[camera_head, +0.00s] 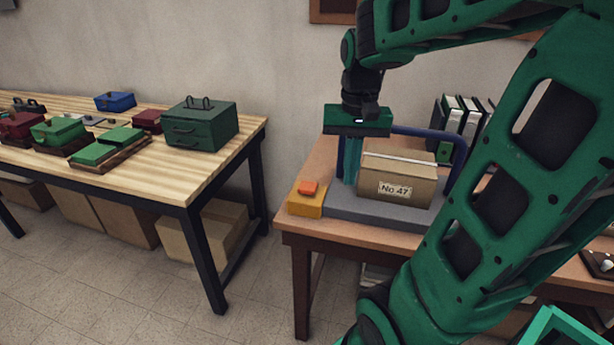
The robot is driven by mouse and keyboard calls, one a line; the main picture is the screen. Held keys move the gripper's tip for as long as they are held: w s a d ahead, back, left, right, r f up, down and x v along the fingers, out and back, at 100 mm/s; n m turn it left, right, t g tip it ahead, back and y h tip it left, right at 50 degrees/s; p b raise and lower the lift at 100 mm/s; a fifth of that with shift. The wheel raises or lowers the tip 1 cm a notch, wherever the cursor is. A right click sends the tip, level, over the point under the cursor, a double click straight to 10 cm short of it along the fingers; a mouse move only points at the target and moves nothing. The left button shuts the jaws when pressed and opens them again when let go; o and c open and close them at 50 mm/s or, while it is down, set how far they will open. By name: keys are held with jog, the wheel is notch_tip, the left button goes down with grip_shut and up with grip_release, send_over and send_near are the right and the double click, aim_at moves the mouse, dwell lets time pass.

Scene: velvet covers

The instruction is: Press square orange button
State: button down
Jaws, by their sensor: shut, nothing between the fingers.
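The orange button (308,188) is small and square. It sits on a yellow-orange base (304,206) at the left front corner of the brown table. My gripper (350,182) points down, shut and empty, to the right of the button and apart from it in the picture. Its fingers hang beside the left side of a cardboard box (397,181) marked "No 47". Whether the fingertips touch anything is hard to tell. My green arm covers much of the right side of the view.
The box stands on a grey platform (372,212) with a blue frame (428,134) behind it. Several binders (462,122) stand at the back of the brown table (306,228). A light wooden table (176,186) on the left holds a dark green toolbox (200,126) and several smaller boxes.

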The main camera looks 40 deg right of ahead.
notch_tip(320, 180, up, 3)
jog(key=m, duration=0.2)
send_over(308, 185)
jog(key=shift+f, duration=0.1)
notch_tip(308, 185, down, 14)
jog(key=shift+f, duration=0.1)
dwell(0.4)
